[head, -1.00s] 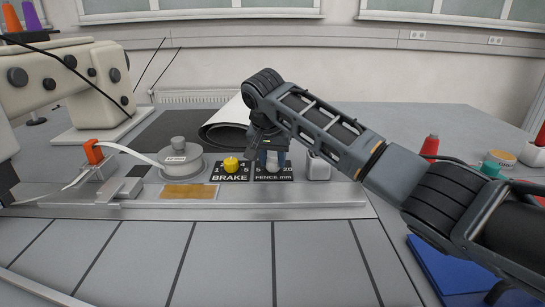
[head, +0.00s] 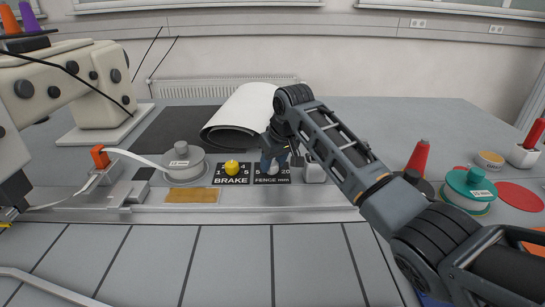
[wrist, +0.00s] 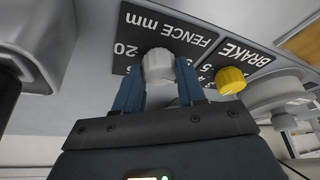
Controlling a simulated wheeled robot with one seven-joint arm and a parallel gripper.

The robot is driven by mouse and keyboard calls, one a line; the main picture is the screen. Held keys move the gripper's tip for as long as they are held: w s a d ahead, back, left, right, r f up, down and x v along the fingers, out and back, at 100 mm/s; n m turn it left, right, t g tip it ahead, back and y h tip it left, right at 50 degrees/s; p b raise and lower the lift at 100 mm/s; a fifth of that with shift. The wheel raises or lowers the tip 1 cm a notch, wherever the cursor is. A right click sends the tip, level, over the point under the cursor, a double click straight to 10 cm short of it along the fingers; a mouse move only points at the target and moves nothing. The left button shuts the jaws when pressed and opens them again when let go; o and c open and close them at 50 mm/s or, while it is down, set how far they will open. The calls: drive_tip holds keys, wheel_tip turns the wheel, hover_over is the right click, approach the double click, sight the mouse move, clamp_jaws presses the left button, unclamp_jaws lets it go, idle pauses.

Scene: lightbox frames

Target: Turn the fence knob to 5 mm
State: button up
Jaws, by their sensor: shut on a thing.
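The fence knob (wrist: 159,65) is light grey and stands on a black plate (wrist: 190,38) lettered FENCE mm. The wrist view shows this plate upside down, with 20 beside the knob; other numbers are partly hidden, and I cannot read the knob's setting. My gripper (wrist: 160,92) has its blue fingers on either side of the knob, shut on it. In the head view, my gripper (head: 270,160) comes down over the fence plate (head: 272,180) and hides most of the knob.
A yellow brake knob (head: 232,167) stands just left of the fence plate. A grey tape reel (head: 182,160) is further left. A small light box (head: 314,172) stands close on the right. A rolled sheet (head: 240,118) lies behind.

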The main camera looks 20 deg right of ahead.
drive_tip(key=shift+n+y, duration=0.4)
drive_tip(key=shift+n, duration=0.9)
drive_tip(key=o, duration=1)
drive_tip(key=shift+o, duration=0.2)
drive_tip(key=v, duration=0.7)
drive_tip(key=shift+d+r+g, duration=0.2)
drive_tip(key=shift+r+g, duration=0.1)
drive_tip(key=shift+r, duration=0.1)
